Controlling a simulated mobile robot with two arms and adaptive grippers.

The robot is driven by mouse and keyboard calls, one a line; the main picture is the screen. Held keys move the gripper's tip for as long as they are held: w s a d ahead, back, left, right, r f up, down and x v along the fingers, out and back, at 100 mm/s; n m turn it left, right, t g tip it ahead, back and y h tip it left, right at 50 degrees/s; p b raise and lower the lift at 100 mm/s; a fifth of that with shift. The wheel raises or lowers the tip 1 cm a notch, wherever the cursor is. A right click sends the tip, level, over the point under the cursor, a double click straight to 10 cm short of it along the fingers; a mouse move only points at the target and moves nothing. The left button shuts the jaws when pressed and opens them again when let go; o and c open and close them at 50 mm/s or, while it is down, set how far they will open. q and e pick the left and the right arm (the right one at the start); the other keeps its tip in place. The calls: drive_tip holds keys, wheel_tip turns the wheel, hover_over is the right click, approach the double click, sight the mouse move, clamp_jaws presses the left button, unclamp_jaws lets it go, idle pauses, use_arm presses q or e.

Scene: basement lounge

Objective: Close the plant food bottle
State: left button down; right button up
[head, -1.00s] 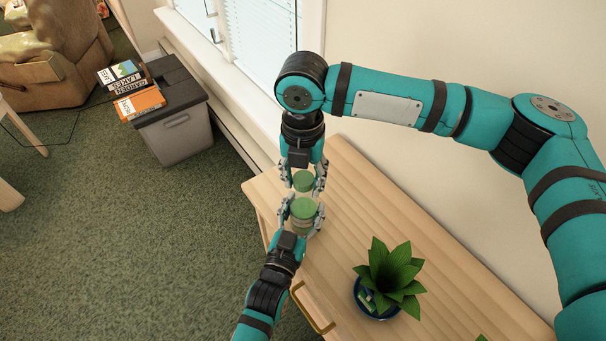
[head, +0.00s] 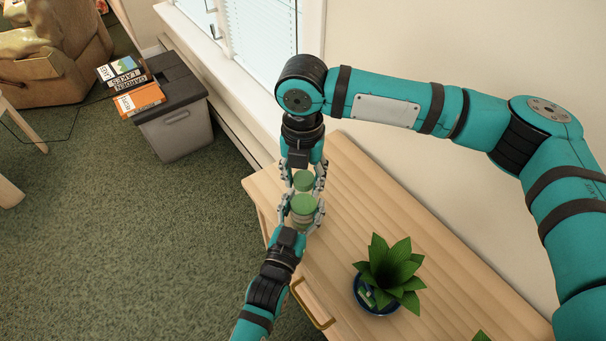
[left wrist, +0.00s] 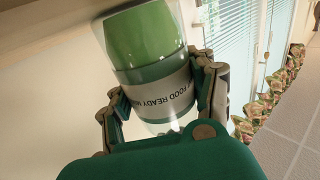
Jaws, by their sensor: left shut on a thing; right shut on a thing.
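The plant food bottle (head: 303,206) is a clear, rounded container with green inside and a pale label band. My left gripper (head: 302,213) is shut around its sides above the wooden cabinet top. In the left wrist view the bottle (left wrist: 158,90) fills the space between the fingers, tilted in the picture, with part of its label readable. My right gripper (head: 303,184) is shut on a green round cap (head: 303,179). The cap appears just beyond the bottle in the head view; I cannot tell whether they touch. The right gripper does not show in the left wrist view.
A potted plant (head: 388,270) in a blue pot stands on the wooden cabinet (head: 430,230). A wall and a window (head: 262,40) are behind the cabinet. A grey bin (head: 178,130) with books on its lid stands at the left. The cabinet top between the grippers and the plant is clear.

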drive_tip(key=m, duration=0.5)
drive_tip(key=shift+a+m, duration=0.25)
drive_tip(key=shift+m, duration=0.05)
drive_tip(key=m, duration=0.5)
drive_tip(key=shift+w+a, duration=0.1)
drive_tip(key=shift+w, duration=0.1)
drive_tip(key=m, duration=0.3)
drive_tip(key=shift+w, duration=0.1)
drive_tip(key=m, duration=0.5)
drive_tip(key=shift+w, duration=0.2)
drive_tip(key=m, duration=0.3)
drive_tip(key=shift+w+f, duration=0.1)
drive_tip(key=m, duration=0.5)
drive_tip(key=shift+w, duration=0.15)
drive_tip(key=m, duration=0.6)
drive_tip(key=shift+w+d, duration=0.1)
drive_tip(key=shift+d, duration=0.25)
drive_tip(key=m, duration=0.3)
drive_tip(key=shift+d, duration=0.15)
drive_tip(key=o, duration=0.8)
